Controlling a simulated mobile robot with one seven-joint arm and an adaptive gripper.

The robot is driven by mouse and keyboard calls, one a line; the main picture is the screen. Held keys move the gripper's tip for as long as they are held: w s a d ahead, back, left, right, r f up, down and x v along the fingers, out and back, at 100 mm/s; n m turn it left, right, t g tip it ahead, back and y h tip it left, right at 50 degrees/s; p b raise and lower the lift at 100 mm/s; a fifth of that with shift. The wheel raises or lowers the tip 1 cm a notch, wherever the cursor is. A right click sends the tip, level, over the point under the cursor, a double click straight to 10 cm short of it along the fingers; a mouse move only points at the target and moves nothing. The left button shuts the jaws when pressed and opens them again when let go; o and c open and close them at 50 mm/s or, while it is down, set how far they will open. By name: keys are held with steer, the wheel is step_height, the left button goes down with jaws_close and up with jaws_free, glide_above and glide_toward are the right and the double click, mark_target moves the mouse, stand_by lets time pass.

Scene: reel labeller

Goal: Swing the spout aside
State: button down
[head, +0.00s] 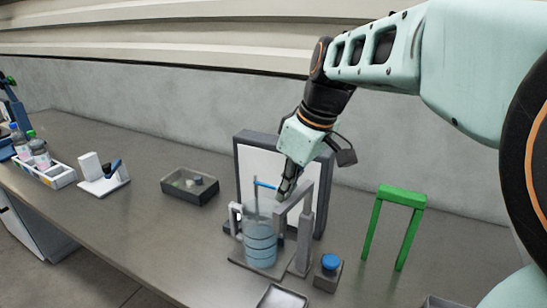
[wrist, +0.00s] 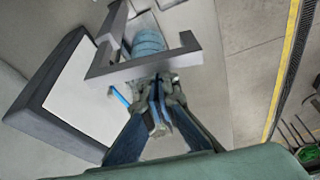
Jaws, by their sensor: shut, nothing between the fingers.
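The spout (head: 296,198) is a grey angular arm. It reaches from an upright post over a clear cylindrical vessel (head: 260,246) with bluish bands. In the wrist view the spout (wrist: 140,68) lies as a grey bar just beyond my fingertips, with the bluish vessel (wrist: 148,42) behind it. My gripper (head: 284,192) points down beside the spout at its upper part. It is shut and empty, and its fingers (wrist: 157,100) look close to the bar. I cannot tell whether they touch it. A thin blue rod (head: 265,185) stands out near the gripper.
A dark-framed white panel (head: 246,165) stands behind the vessel. A blue-topped button box (head: 329,268) and a grey tray (head: 281,298) are in front. A green frame (head: 400,196) stands to the right. A dark open box (head: 189,187) lies left; bench between is clear.

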steer(key=shift+s+d, duration=0.45)
steer(key=shift+d, duration=0.05)
stand_by(0.4)
